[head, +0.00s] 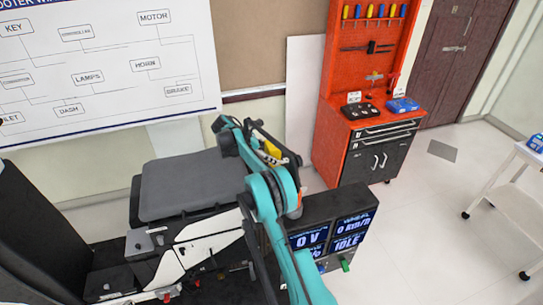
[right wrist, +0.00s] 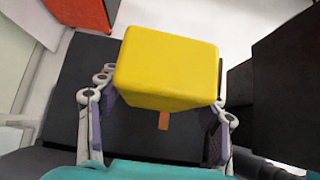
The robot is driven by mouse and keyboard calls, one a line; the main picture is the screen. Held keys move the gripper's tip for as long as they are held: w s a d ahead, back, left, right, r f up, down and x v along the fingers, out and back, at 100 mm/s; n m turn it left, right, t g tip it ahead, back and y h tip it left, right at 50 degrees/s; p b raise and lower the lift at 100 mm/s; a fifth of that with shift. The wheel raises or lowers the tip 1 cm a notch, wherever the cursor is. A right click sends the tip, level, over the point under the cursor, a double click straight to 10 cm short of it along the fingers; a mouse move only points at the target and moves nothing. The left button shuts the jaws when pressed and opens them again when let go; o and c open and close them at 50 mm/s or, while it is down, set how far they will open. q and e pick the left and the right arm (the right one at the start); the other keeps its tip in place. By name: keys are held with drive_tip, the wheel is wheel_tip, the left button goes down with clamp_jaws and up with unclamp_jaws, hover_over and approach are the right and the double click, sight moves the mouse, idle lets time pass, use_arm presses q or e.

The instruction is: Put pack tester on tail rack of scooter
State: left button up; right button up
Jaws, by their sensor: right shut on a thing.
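A yellow block, the likely pack tester (right wrist: 165,70), fills the middle of the right wrist view between the fingers of my right gripper (right wrist: 160,112). The gripper is shut on it. In the head view only a small yellow part of it (head: 271,152) shows, past the teal arm. The scooter (head: 200,245) is at lower left, with a broad dark grey flat pad (head: 185,187). I cannot tell which part is the tail rack. A dark flat surface (right wrist: 135,145) lies below the block in the wrist view; contact cannot be told. My left gripper is not in view.
A display stand (head: 330,238) reading 0 V and IDLE stands right of the scooter, close to my arm. A red tool cabinet (head: 345,125) is behind. A white cart (head: 510,200) is at the right edge. Open floor lies between.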

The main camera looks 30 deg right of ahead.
drive_tip(key=shift+s+r, duration=0.1)
drive_tip(key=o, duration=1.4)
